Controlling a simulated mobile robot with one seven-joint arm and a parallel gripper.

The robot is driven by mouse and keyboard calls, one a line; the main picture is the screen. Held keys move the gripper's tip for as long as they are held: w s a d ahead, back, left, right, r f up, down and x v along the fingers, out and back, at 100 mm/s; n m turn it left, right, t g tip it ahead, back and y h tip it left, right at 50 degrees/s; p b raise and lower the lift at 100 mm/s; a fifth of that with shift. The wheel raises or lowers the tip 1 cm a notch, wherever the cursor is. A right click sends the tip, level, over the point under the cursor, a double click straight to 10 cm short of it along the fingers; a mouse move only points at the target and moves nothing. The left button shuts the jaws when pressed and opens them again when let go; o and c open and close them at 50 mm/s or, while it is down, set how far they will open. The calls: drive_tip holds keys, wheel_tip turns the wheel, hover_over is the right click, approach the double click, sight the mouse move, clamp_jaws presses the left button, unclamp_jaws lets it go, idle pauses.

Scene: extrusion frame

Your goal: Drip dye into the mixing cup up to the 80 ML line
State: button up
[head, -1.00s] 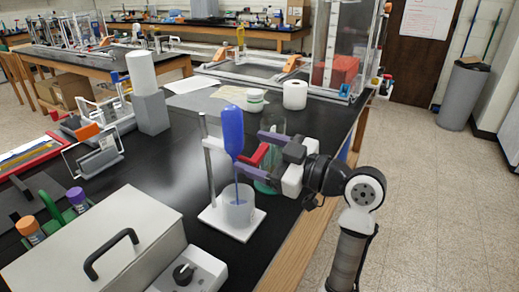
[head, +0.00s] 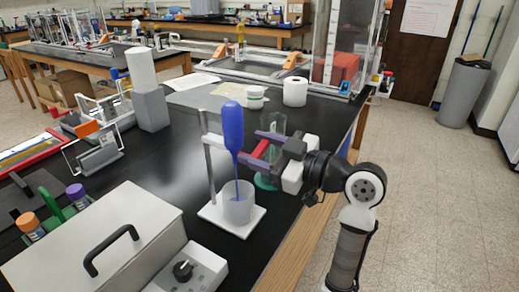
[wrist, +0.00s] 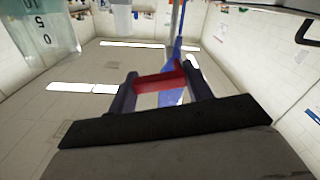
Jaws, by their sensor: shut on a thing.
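A blue bulb-shaped dye vessel (head: 233,125) hangs upright beside a grey post, its narrow tip pointing down into the mixing cup (head: 238,208). A thin blue line runs from the tip into the cup. The translucent cup stands on the white stand base (head: 216,221); its markings and fill level are too small to read. My gripper (head: 255,149) is right of the vessel, its purple fingers shut on a red piece (head: 262,150). In the wrist view the red piece (wrist: 160,81) spans between my fingers, with part of the blue vessel (wrist: 171,92) behind it.
A clear glass cylinder with a green base (head: 266,181) stands just behind my gripper. A white box with a black handle (head: 100,240) and a knobbed unit (head: 190,270) are at the front left. A paper roll (head: 295,91) and lidded jar (head: 255,97) stand behind.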

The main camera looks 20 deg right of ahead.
drive_tip(key=shift+f+n+b, duration=0.1)
drive_tip(key=shift+n+b, duration=0.3)
drive_tip(key=shift+b, duration=0.5)
drive_tip(key=n+b, duration=0.2)
drive_tip(key=b, duration=0.1)
drive_tip(key=shift+s+a+b, duration=0.1)
drive_tip(key=shift+a+b, duration=0.05)
drive_tip(key=shift+b, duration=0.2)
drive_tip(key=n+b, duration=0.1)
drive_tip(key=b, duration=0.1)
drive_tip(key=n+b, duration=0.1)
drive_tip(key=b, duration=0.1)
drive_tip(key=shift+s+a+r+n, duration=0.1)
drive_tip(key=shift+a+r+n, duration=0.05)
drive_tip(key=shift+r+n, duration=0.2)
drive_tip(key=shift+s+a+r+n+b, duration=0.1)
drive_tip(key=shift+r+n+b, duration=0.1)
drive_tip(key=shift+n+b, duration=0.7)
drive_tip(key=o, duration=1)
drive_tip(key=shift+r, duration=0.1)
